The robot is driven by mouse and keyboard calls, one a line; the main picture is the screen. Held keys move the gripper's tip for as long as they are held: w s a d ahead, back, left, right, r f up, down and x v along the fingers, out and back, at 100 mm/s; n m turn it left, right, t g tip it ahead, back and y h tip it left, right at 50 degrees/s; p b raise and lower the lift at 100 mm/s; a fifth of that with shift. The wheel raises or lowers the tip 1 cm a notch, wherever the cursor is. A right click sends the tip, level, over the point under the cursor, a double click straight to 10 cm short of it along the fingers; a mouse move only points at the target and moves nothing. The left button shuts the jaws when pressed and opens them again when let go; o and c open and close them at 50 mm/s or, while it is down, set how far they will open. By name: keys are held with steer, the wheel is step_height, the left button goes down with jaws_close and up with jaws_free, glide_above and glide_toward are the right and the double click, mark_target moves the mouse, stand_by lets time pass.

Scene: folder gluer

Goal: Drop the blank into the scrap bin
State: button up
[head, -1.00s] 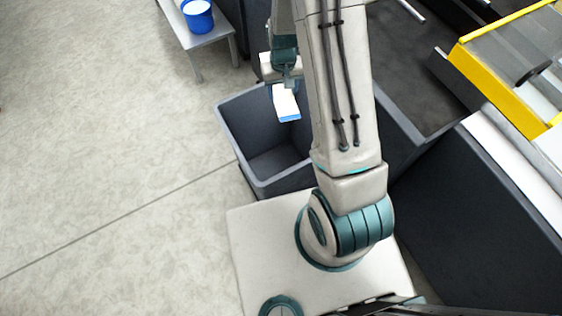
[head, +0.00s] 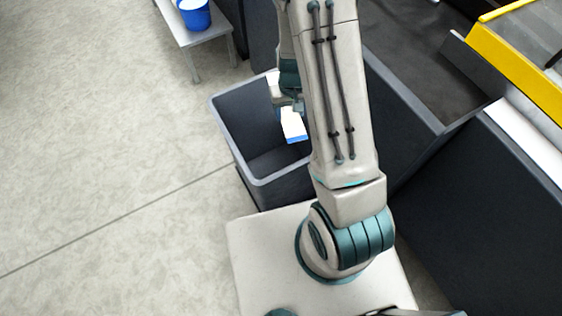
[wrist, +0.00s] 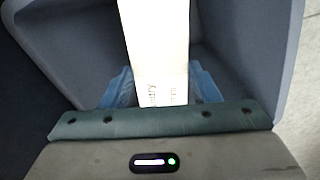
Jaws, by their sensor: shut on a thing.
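The blank is a white piece with a blue end (head: 293,124), held over the scrap bin in the head view. In the wrist view the blank (wrist: 158,50) runs up from between the fingers, with some print on it. My gripper (wrist: 160,88) is shut on the blank, with a blue finger on each side of it. In the head view my gripper (head: 290,104) is partly hidden behind my arm. The scrap bin (head: 228,138) is a dark grey open box, and the part of it that I see inside looks empty. Its right side is hidden by my arm.
A small grey table (head: 207,32) with a blue bucket (head: 195,15) stands beyond the bin. A dark machine with a yellow edge (head: 515,70) and dark panels (head: 470,190) fill the right. The floor at left is clear.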

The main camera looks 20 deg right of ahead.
mark_target(290, 116)
steer(key=shift+f+b, duration=1.1)
steer(key=shift+f, duration=0.85)
steer(key=o, duration=1)
steer(key=shift+r, duration=0.15)
step_height(290, 116, up, 14)
steer(key=shift+f+p, duration=0.15)
steer(key=shift+p, duration=1.1)
